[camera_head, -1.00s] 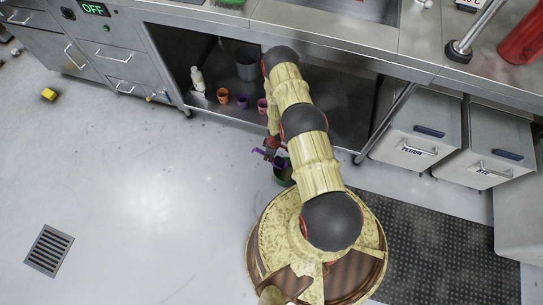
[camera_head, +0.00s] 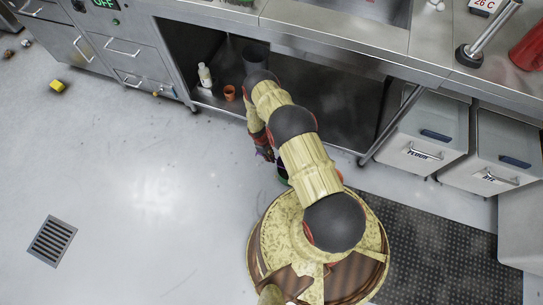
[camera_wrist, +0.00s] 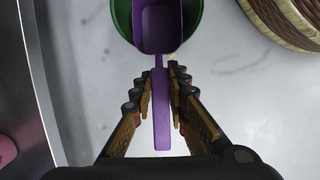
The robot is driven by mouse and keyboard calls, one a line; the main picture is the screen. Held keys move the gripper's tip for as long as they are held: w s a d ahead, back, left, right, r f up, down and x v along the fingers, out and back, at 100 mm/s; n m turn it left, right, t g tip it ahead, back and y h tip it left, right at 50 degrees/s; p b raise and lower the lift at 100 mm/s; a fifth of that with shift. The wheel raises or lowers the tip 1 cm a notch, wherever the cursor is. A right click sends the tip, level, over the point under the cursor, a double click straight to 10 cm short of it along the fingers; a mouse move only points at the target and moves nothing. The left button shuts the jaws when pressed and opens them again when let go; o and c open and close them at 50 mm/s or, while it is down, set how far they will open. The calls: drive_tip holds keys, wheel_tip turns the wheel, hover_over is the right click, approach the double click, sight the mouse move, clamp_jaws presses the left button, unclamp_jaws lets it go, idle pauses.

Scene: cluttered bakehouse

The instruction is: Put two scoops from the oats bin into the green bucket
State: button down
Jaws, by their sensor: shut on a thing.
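My gripper (camera_wrist: 160,80) is shut on the handle of a purple scoop (camera_wrist: 157,28). The scoop's bowl is over the green bucket (camera_wrist: 119,18) at the top of the wrist view. The bowl shows bare purple, and no oats can be made out in it. The bucket stands on the floor close to my base, and in the head view only a dark green sliver of it (camera_head: 283,181) shows beside my arm. My arm hides most of my gripper and the scoop there. What is in the bucket is hidden. I see no bin that I can read as oats.
A bin marked FLOUR (camera_head: 428,135) and another bin with a short label (camera_head: 497,150) stand under the counter at right. On the low shelf are an orange cup (camera_head: 229,93), a white bottle (camera_head: 205,76) and a grey pot (camera_head: 255,57). The floor at left is mostly clear.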

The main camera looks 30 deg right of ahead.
drive_tip(key=shift+w+a+f+g+h, duration=0.1)
drive_tip(key=shift+w+f+g+h, duration=0.05)
drive_tip(key=shift+f+g+h, duration=0.45)
drive_tip(key=shift+r+p, duration=1)
drive_tip(key=shift+r, duration=0.9)
